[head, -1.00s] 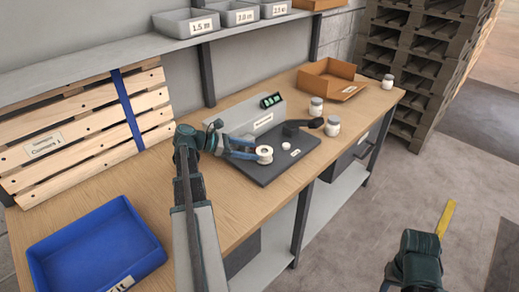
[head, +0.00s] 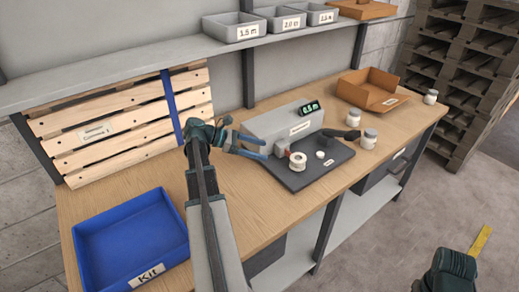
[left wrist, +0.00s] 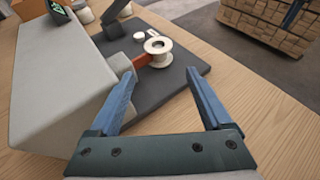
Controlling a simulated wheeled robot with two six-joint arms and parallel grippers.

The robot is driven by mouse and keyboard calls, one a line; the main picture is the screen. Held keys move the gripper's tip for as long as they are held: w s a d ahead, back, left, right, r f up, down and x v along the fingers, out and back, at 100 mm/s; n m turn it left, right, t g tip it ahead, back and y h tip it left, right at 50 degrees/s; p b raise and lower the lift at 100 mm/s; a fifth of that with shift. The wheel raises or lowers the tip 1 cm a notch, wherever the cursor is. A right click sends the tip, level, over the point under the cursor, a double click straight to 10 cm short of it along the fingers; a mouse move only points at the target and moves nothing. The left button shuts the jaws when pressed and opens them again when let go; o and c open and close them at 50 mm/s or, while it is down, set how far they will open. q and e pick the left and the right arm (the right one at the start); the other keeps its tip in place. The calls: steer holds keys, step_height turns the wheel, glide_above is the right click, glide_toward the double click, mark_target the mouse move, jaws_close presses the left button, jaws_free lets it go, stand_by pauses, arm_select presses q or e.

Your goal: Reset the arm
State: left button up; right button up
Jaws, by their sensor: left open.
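My left gripper (head: 265,147) is open and empty above the workbench, in front of the grey machine (head: 285,128). In the left wrist view its two blue fingers (left wrist: 160,80) are spread wide with nothing between their tips. A white spool (head: 298,161) stands on the dark base plate (head: 305,178) of the machine, just beyond the fingertips and apart from them. The spool also shows in the left wrist view (left wrist: 158,46), beside a small red part (left wrist: 140,61). My right gripper's fingers do not show; only part of my right arm is at the lower right.
A blue kit tray (head: 130,240) lies on the wooden bench (head: 235,180) at the left. White jars (head: 369,138) and an orange-brown bin (head: 372,90) stand at the right. A shelf (head: 120,80) with grey bins (head: 234,27) runs above. The bench front between tray and machine is clear.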

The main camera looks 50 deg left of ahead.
arm_select(q)
steer(key=shift+w+a, duration=0.1)
steer(key=shift+a, duration=0.05)
stand_by(0.3)
steer(key=w+d+m+g, duration=0.1)
steer(key=w+d, duration=0.1)
steer(key=d, duration=0.2)
steer(key=w+d+f+m+g+p, duration=0.1)
steer(key=w+d+m, duration=0.1)
steer(key=d, duration=0.2)
steer(key=w+d+f+m+g+p, duration=0.1)
steer(key=w+d+m+g, duration=0.1)
steer(key=d, duration=0.2)
steer(key=shift+d+f, duration=0.15)
steer(key=shift+d, duration=0.15)
steer(key=d+f+m+g+y+p, duration=0.1)
steer(key=d+f+m+g+p, duration=0.2)
steer(key=d+m, duration=0.85)
steer(key=s+d+r+m+g+y+p, duration=0.1)
steer(key=s+d+m+y, duration=0.3)
steer(key=d, duration=0.9)
steer(key=s+d+r+m+g+y+p, duration=0.1)
steer(key=s+d+m+y+p, duration=0.3)
steer(key=d+m, duration=0.7)
steer(key=shift+s+d+g+y, duration=0.25)
steer(key=shift+d+g+y, duration=0.15)
steer(key=shift+d+g, duration=0.65)
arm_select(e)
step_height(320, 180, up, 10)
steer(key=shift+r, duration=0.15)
